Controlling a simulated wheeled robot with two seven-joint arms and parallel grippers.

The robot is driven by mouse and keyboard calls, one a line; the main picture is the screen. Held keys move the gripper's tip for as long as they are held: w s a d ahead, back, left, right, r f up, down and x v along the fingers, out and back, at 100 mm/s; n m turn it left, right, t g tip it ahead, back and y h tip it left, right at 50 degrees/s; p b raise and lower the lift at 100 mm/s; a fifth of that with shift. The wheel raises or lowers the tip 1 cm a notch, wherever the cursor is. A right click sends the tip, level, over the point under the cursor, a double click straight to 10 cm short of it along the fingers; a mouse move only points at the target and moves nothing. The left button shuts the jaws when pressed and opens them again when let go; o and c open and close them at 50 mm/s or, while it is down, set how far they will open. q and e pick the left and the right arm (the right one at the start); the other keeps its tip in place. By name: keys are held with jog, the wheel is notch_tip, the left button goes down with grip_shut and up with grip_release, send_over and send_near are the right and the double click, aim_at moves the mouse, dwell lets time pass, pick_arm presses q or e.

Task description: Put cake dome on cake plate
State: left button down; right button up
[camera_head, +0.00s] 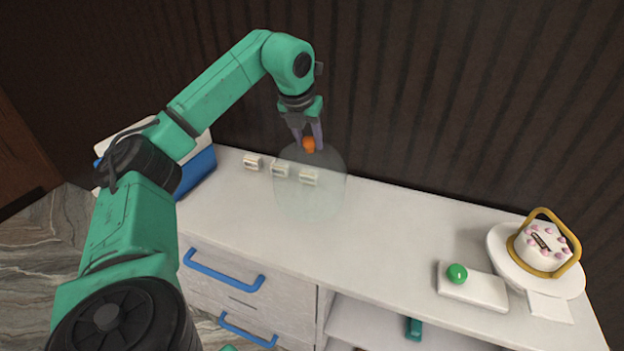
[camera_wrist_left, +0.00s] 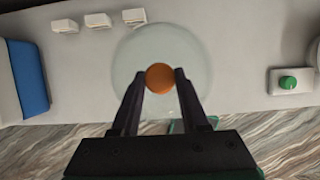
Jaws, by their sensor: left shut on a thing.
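The cake dome (camera_head: 310,190) is a clear, faintly tinted cover with an orange knob. My left gripper (camera_head: 308,138) is shut on that knob, and the dome hangs upright below it, over the left part of the counter. In the left wrist view the gripper (camera_wrist_left: 160,80) grips the orange knob, with the round dome (camera_wrist_left: 140,45) spread beneath. I cannot tell whether its rim touches the counter. The white cake plate (camera_head: 503,250) is at the right end of the counter, bearing a white cake (camera_head: 541,248) with pink dots and a gold hoop around it. My right gripper is not in view.
Several small white blocks (camera_head: 252,162) stand near the dome. A white slab with a green knob (camera_head: 457,274) lies left of the plate. A blue and white box (camera_head: 195,170) stands at the left end. The counter's middle (camera_head: 400,225) is clear; a dark ribbed wall rises behind.

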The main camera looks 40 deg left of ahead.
pick_arm(q)
notch_tip(320, 180, down, 11)
jog(key=w+p, duration=0.1)
jog(key=c, duration=0.6)
grip_release()
jog(key=shift+o, duration=0.9)
jog(key=shift+r, duration=0.1)
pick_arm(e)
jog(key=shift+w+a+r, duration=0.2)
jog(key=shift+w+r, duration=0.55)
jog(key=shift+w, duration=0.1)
